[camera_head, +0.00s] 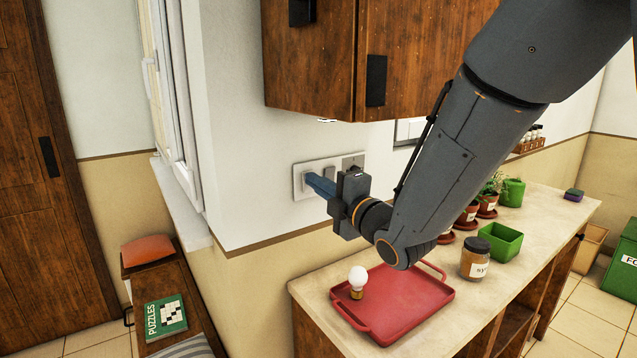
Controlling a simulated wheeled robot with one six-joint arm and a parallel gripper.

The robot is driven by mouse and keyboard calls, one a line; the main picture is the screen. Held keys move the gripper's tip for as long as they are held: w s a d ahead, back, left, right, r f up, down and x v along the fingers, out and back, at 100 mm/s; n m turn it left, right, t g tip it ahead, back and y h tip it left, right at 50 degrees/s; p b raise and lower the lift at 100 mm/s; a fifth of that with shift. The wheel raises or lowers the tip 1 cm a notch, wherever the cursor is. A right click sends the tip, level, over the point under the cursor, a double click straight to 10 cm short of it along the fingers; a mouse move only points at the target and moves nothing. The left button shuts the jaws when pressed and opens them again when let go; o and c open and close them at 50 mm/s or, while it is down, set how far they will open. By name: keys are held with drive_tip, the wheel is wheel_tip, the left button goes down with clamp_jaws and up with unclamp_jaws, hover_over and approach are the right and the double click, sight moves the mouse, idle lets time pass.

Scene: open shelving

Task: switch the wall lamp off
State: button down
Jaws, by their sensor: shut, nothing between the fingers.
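A pale switch plate (352,161) with several rockers is on the white wall below the wooden cabinet. My gripper (311,181) is shut, with its blue fingertips at the left part of the plate. They look to be touching or very near the left rocker, which they partly hide; I cannot tell which. I cannot make out a wall lamp for certain, nor whether it is lit.
The wooden wall cabinet (312,60) hangs just above. Below, a red tray (412,312) with a light bulb (357,278) lies on the counter, beside a jar (475,260) and a green pot (501,241). A window (178,90) is at the left.

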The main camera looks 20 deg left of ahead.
drive_tip(key=r+b+v, duration=0.2)
drive_tip(key=v, duration=1.1)
drive_tip(key=shift+s+d+r, duration=0.2)
drive_tip(key=shift+d+r, duration=0.1)
drive_tip(key=shift+r, duration=0.05)
